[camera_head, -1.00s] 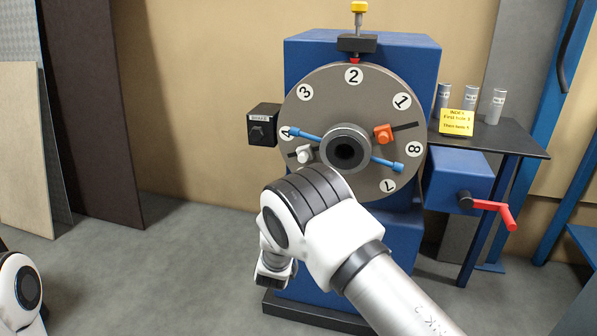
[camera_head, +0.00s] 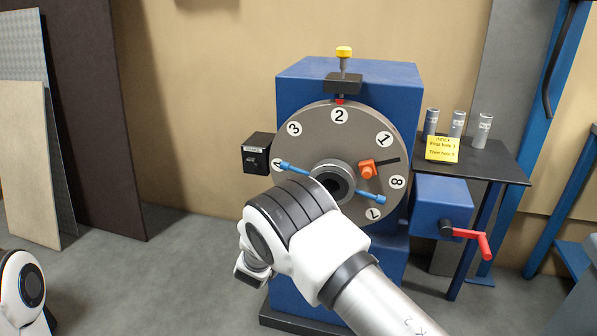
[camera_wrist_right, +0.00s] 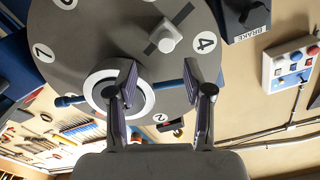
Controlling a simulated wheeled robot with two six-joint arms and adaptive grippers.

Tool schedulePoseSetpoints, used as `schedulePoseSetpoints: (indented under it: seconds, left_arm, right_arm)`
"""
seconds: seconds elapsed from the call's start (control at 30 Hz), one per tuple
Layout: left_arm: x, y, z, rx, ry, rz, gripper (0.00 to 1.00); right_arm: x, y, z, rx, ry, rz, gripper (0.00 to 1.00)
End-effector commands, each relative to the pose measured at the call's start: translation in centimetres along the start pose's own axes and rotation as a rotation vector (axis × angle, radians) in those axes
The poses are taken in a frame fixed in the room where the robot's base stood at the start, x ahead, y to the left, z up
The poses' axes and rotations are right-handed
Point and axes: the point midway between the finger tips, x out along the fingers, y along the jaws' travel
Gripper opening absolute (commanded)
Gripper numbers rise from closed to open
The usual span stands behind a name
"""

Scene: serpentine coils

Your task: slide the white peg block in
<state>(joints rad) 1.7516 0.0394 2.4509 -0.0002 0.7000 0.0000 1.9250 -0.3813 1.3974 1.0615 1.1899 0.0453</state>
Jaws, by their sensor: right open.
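The white peg block (camera_wrist_right: 168,38) sits at a dark slot on the round grey dial (camera_wrist_right: 100,25) in the right wrist view, near the number 4. In the head view my right arm hides it. My right gripper (camera_wrist_right: 160,87) is open with nothing between its fingers, in front of the dial. Its fingers point towards the dial, with the block ahead of the fingertips. One finger overlaps the hub ring (camera_wrist_right: 103,88). The dial also shows in the head view (camera_head: 315,135), with an orange peg block (camera_head: 367,170) at its right slot. My left gripper is not in view.
A blue bar (camera_head: 293,169) crosses the dial. A black knob box (camera_head: 257,153) stands left of it; a yellow-topped plunger (camera_head: 344,55) is above. A red crank (camera_head: 484,241) and a shelf (camera_head: 495,166) with several grey cylinders are at right.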

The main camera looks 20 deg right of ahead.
Motion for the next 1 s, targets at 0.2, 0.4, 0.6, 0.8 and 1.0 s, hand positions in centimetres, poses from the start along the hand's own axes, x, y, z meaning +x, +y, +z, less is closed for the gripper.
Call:
schedulePoseSetpoints:
  seconds: [0.2, 0.4, 0.6, 0.8, 1.0]
  left_arm:
    - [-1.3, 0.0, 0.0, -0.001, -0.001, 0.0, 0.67]
    - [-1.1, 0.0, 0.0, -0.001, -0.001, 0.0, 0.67]
    - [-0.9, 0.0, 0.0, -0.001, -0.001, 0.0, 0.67]
    - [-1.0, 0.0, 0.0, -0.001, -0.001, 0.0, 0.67]
    - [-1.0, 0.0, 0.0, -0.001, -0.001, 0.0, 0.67]
  right_arm:
    - [0.8, -0.5, -0.9, -0.004, -0.003, -0.001, 0.51]
    - [4.6, -0.5, -0.9, -0.004, 0.0, -0.001, 0.51]
    - [7.4, -0.5, -1.0, -0.007, 0.0, -0.003, 0.51]
    - [7.7, -0.6, -1.0, -0.009, -0.001, -0.004, 0.51]
    - [7.6, -0.6, -1.1, -0.009, 0.0, -0.004, 0.02]
